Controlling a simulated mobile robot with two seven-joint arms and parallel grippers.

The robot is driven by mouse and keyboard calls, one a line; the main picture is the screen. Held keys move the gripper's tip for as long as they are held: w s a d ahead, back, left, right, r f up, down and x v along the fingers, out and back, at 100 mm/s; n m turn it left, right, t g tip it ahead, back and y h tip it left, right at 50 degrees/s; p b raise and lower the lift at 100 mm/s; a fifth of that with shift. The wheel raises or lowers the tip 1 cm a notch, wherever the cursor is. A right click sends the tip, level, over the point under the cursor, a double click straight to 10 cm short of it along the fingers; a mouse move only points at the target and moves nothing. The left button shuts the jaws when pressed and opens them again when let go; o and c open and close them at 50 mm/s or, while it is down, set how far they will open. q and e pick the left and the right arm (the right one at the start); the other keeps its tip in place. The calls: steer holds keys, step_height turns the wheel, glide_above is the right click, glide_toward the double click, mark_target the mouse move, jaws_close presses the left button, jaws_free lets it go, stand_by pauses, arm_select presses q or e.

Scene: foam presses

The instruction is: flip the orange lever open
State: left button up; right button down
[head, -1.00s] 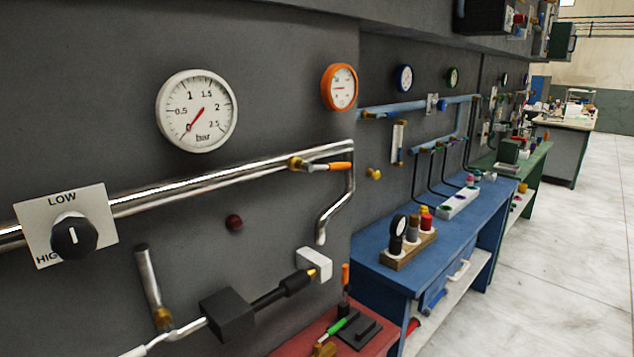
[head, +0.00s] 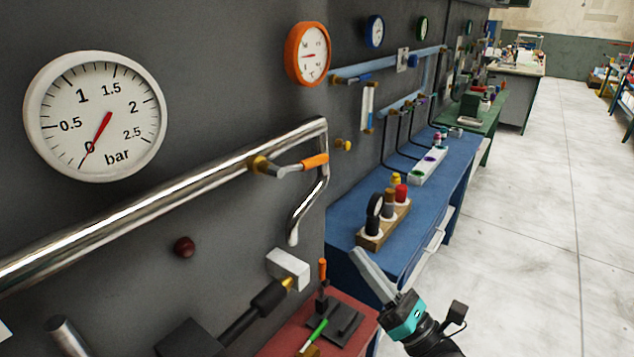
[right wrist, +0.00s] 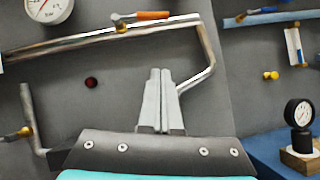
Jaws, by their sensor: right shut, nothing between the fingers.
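The orange lever (head: 315,161) is a handle on a brass valve (head: 262,166) near the right end of the chrome pipe (head: 150,216). It points right, roughly along the pipe's line. In the right wrist view the orange lever (right wrist: 152,15) is at the top, above the fingers. My right gripper (head: 362,262) is shut and empty, below and to the right of the lever in the head view and apart from it. It also shows in the right wrist view (right wrist: 160,75), fingers together, pointing up at the wall. My left gripper is not in view.
A white gauge (head: 95,117) and an orange-rimmed gauge (head: 307,54) hang on the grey wall. A dark red knob (head: 184,246) sits under the pipe. A blue bench (head: 345,205) and a red bench (head: 275,343) stand below. The floor at right is clear.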

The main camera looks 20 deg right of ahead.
mark_target(306, 164)
steer(key=w+a+r+n+p, duration=0.1)
steer(key=w+a+r+p, duration=0.1)
steer(key=w+r, duration=0.2)
steer(key=w+a+r+y+p, duration=0.1)
steer(key=w+a+r+p, duration=0.1)
steer(key=r, duration=0.5)
steer(key=shift+w+a+n+p, duration=0.4)
steer(key=shift+w+p, duration=0.25)
steer(key=shift+w, duration=0.25)
steer(key=n+y+b, duration=0.1)
steer(key=r+n+g+y+b, duration=0.1)
steer(key=n+g+b, duration=0.1)
steer(key=n+b, duration=0.1)
steer(key=shift+w+d+r+y, duration=0.25)
steer(key=shift+d+r+y, duration=0.05)
steer(key=shift+d+y, duration=0.1)
